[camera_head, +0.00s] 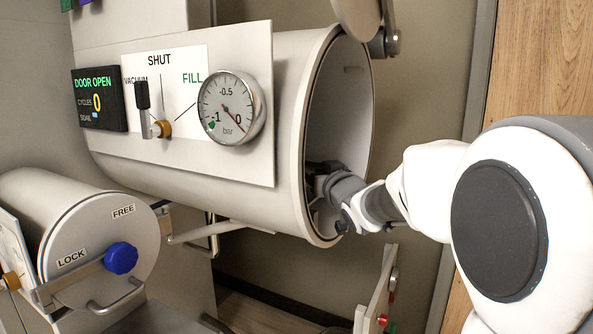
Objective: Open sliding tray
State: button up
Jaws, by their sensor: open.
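The large pale cylindrical chamber (200,190) lies on its side with its right end open. My gripper (316,172) is inside the mouth of this chamber, at its near rim. The fingertips are dark and partly hidden by the rim, and I see nothing clearly held in them. The sliding tray cannot be made out; the inside of the chamber is mostly hidden by its wall and my arm.
The round chamber door (357,16) is swung up above the opening. A panel display (98,99) reads DOOR OPEN. A gauge (231,107) and a lever (146,110) sit on the front. A smaller closed cylinder (100,240) with a blue knob (121,258) is lower left.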

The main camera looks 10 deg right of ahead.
grip_shut()
dwell(0.3)
dwell(1.1)
